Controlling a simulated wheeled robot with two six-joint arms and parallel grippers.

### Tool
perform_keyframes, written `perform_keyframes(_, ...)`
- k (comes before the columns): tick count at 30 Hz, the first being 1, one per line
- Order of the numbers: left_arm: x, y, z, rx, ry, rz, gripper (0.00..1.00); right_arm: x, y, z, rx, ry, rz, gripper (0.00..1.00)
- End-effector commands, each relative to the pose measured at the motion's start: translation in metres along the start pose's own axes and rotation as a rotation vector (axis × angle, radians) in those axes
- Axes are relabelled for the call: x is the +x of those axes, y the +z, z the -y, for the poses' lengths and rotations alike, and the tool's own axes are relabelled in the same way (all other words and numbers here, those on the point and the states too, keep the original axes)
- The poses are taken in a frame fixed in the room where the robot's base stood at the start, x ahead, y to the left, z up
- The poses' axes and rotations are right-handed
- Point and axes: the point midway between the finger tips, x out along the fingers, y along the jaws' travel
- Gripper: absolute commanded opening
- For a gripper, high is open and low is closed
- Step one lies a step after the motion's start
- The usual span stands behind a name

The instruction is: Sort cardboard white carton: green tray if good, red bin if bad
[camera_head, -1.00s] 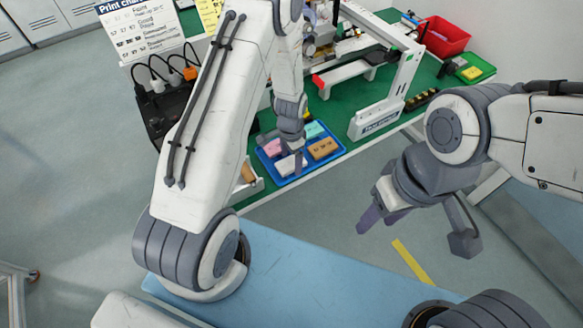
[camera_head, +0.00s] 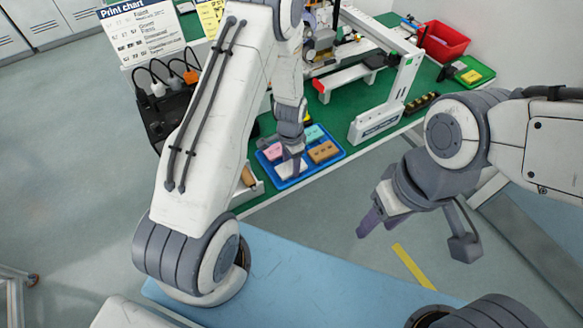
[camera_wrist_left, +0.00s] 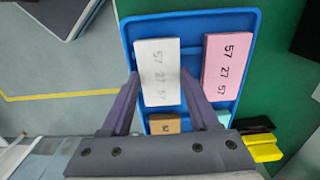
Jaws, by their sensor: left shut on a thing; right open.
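The white carton (camera_wrist_left: 158,65) lies in the blue tray (camera_wrist_left: 190,17) with faint, pale digits reading about "57 27 57" on its top. It also shows in the head view (camera_head: 291,168), at the front of the tray. My left gripper (camera_wrist_left: 158,82) has its fingers on both sides of the carton and is shut on it. My right gripper (camera_head: 395,222) is open and empty, in the air in front of the table. The red bin (camera_head: 447,38) and the green tray (camera_head: 486,66) stand at the table's far right; the green tray holds a yellow item.
A pink carton (camera_wrist_left: 227,65) with darker print lies beside the white one. A brown carton (camera_head: 322,151) and a mint one (camera_head: 314,132) share the tray. A white printer frame (camera_head: 380,118) stands between the blue tray and the bins. A print chart (camera_head: 140,30) stands at the back left.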

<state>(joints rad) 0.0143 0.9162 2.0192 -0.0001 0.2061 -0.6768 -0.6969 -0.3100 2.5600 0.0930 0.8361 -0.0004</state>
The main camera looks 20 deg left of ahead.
Motion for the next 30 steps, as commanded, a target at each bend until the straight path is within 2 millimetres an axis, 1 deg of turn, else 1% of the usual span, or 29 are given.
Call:
perform_keyframes(24, -0.047, 0.0, 0.0, 0.0, 0.0, 0.0, 0.34, -0.037, -0.002, 0.003, 0.0, 0.0, 0.0, 0.5)
perform_keyframes(30, -0.05, 0.0, 0.0, 0.0, 0.001, 0.001, 0.34, -0.039, -0.002, 0.003, 0.0, 0.0, 0.0, 0.5)
